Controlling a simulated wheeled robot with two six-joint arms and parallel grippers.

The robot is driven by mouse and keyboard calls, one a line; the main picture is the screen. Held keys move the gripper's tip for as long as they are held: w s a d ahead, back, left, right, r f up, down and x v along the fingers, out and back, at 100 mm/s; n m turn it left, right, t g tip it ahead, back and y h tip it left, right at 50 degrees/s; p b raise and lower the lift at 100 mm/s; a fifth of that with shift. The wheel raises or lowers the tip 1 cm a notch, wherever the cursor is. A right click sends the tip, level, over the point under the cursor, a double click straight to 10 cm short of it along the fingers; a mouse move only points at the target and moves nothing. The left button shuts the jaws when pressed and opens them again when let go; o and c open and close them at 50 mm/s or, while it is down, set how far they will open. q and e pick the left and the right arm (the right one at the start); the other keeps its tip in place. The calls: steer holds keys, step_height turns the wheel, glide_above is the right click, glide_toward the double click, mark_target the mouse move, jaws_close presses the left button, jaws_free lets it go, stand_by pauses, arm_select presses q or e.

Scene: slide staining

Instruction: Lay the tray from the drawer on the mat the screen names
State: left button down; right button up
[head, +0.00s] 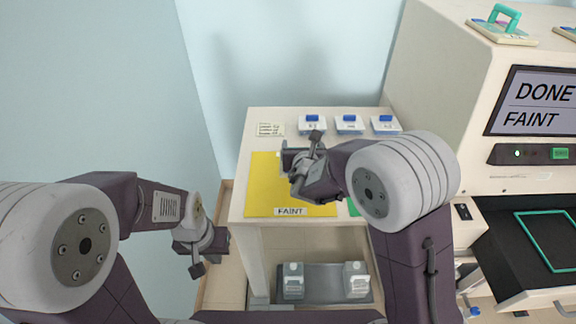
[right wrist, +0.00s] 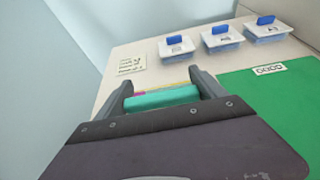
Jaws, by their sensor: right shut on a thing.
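My right gripper (head: 300,168) is over the yellow mat (head: 265,185), which is labelled FAINT. In the right wrist view its fingers (right wrist: 162,96) are shut on the teal handle (right wrist: 160,97) of the tray. The tray's body is mostly hidden by the gripper, and I cannot tell whether it touches the mat. The screen (head: 540,105) reads DONE and FAINT. The drawer (head: 530,235) is open, black, with an empty teal outline. My left gripper (head: 196,262) hangs low left of the table, away from the mats; its jaws are unclear.
A green mat (right wrist: 265,105) lies right of the yellow one, mostly behind my right arm in the head view. Lidded boxes with blue handles (head: 349,124) and a note card (head: 270,129) stand along the table's back. Another teal-handled tray (head: 503,36) sits on the machine.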

mark_target(287, 175)
steer(key=a+f, duration=0.1)
steer(key=a, duration=0.2)
steer(key=a+f, duration=0.1)
steer(key=shift+s+a+f, duration=0.1)
steer(key=shift+a+f, duration=0.1)
steer(key=shift+f, duration=0.1)
steer(key=shift+f+b, duration=0.35)
steer(key=shift+f, duration=1.7)
steer(key=shift+f+b, duration=0.15)
steer(key=shift+b, duration=0.15)
steer(key=o, duration=1.5)
steer(key=shift+s+r+p, duration=0.2)
steer(key=shift+r+p, duration=0.1)
steer(key=shift+p, duration=0.05)
steer(key=v, duration=1.1)
steer(key=shift+s+p, duration=0.3)
steer(key=shift+s, duration=0.05)
